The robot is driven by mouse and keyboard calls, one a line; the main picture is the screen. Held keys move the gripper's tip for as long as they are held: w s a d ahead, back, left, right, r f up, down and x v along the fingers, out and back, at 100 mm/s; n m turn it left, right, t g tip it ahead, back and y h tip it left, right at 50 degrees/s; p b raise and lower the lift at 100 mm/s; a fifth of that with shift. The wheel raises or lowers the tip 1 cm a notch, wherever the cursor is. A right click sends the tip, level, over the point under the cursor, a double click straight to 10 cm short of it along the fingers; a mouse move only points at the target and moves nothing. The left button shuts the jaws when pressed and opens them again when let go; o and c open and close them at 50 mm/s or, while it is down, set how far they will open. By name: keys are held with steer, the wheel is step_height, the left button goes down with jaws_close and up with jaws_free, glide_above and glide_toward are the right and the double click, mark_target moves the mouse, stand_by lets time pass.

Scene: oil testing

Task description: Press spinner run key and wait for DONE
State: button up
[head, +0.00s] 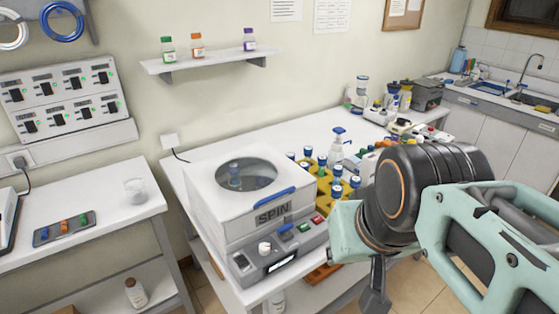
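The spinner (215,214) is a white box marked SPIN with a blue handle on its lid, which looks shut. A blue-capped item shows through its round window (247,174). Its sloped front panel carries a white knob (265,248), a green key (303,228), a red key (319,220), a blue piece and a small lit display (282,262). Any text on the display is too small to read. My gripper (374,298) hangs to the right of the panel, apart from it, pointing down. Its fingertips are mostly hidden or cut off, so its opening is unclear.
A yellow rack (325,196) with several blue-capped bottles stands just right of the spinner, close to my arm. A left bench holds a beaker (135,190) and a tray (64,229). Floor shows between the benches.

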jaws_close()
steer(key=shift+w, duration=0.1)
stand_by(1.0)
